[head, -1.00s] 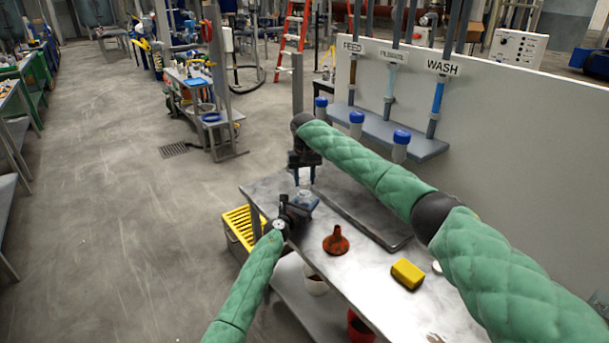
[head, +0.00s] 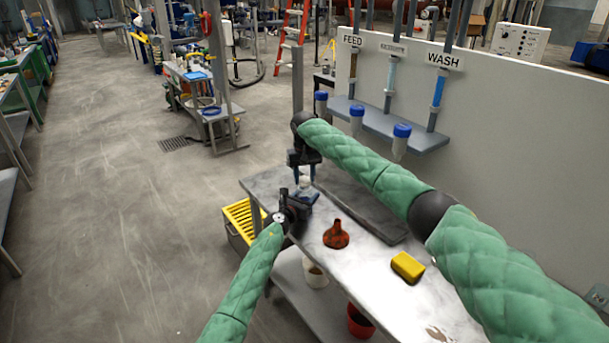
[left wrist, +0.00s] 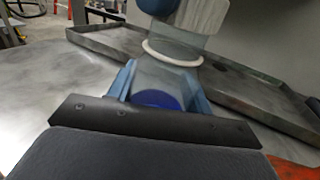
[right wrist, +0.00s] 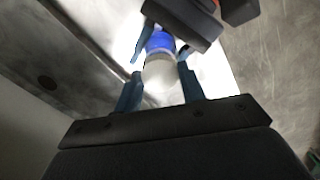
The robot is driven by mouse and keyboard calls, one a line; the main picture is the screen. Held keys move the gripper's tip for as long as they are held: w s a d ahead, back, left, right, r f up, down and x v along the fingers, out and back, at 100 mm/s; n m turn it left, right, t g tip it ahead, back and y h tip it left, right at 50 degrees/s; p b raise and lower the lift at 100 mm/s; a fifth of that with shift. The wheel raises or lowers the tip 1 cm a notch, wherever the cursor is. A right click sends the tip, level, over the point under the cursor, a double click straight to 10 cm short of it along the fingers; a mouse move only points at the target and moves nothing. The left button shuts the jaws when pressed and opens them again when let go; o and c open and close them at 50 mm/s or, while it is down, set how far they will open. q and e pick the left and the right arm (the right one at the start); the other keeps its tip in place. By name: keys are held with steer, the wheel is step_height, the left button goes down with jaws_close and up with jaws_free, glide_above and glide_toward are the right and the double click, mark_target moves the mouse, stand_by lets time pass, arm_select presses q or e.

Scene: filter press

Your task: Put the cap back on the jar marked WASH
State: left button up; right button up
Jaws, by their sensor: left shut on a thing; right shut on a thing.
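In the head view this pale piece (head: 305,184) is just over the jar, above the table's far end. In the right wrist view it lines up with the jar's blue (right wrist: 158,42). Whether cap and jar touch is unclear.
An orange-red funnel (head: 336,236) and a yellow sponge (head: 408,267) stand on the metal table (head: 370,290). A shallow dark tray (head: 365,210) lies behind, partly under my right arm.

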steer(key=shift+f, duration=0.55)
stand_by(0.6)
steer(key=m, duration=0.6)
steer(key=shift+a, duration=0.1)
steer(key=m, duration=0.6)
steer(key=shift+m, duration=0.3)
steer(key=m, duration=0.4)
steer(key=shift+w+a+m, duration=0.1)
steer(key=shift+m, duration=0.3)
steer(key=m, duration=1.3)
steer(key=shift+w, duration=0.1)
steer(key=m, duration=0.3)
steer(key=shift+w+r, duration=0.1)
steer(key=shift+r, duration=0.1)
steer(key=shift+d+f+m, duration=0.15)
steer(key=shift+d+m, duration=0.05)
steer(key=shift+m, duration=0.9)
